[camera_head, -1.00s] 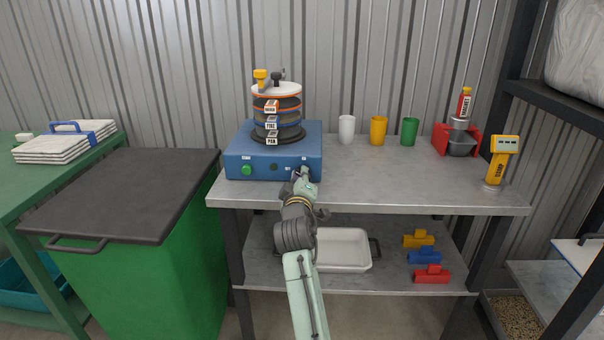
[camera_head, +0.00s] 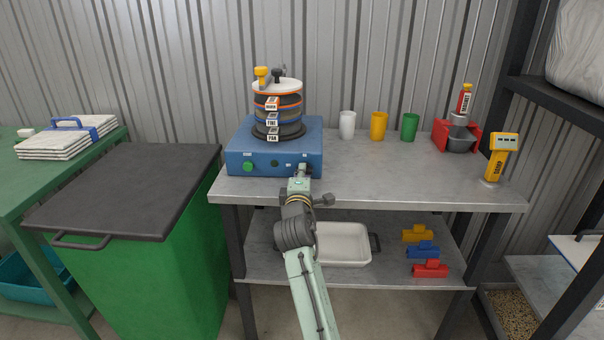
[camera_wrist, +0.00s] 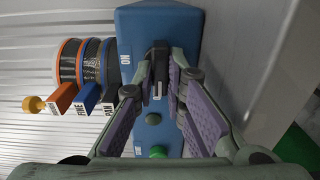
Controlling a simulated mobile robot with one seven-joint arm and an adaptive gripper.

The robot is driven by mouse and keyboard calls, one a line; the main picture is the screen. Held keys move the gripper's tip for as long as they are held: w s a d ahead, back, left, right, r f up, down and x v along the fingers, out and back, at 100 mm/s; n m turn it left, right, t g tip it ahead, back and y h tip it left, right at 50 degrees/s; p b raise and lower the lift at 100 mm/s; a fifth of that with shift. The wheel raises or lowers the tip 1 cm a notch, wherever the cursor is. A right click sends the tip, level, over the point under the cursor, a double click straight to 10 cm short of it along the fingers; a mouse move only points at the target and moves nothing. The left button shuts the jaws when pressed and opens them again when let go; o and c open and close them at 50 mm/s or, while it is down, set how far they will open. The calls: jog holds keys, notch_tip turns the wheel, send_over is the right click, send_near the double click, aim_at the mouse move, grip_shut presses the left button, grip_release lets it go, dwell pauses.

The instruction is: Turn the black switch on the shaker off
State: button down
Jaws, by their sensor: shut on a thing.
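The blue shaker (camera_head: 245,160) stands on the left of the metal table, with a stack of sieves (camera_head: 278,110) on top. Its front panel carries a green button (camera_head: 248,167) at left and the black switch at right, which my gripper (camera_head: 302,172) mostly covers in the head view. In the wrist view the black switch (camera_wrist: 159,62) sits near the ON label (camera_wrist: 125,60), between the fingertips of my gripper (camera_wrist: 159,82). The fingers are shut on the switch. The green button (camera_wrist: 157,152) and a small dark knob (camera_wrist: 153,118) show below it.
White (camera_head: 347,125), yellow (camera_head: 379,126) and green (camera_head: 409,127) cups stand right of the shaker. A red device (camera_head: 443,136) and yellow meter (camera_head: 498,160) are farther right. A green bin (camera_head: 150,280) stands left of the table. A white tray (camera_head: 343,245) lies on the lower shelf.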

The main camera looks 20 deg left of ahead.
dwell(0.3)
jog(key=c, duration=1.6)
grip_release()
jog(key=shift+c, duration=0.2)
jog(key=v, duration=1.2)
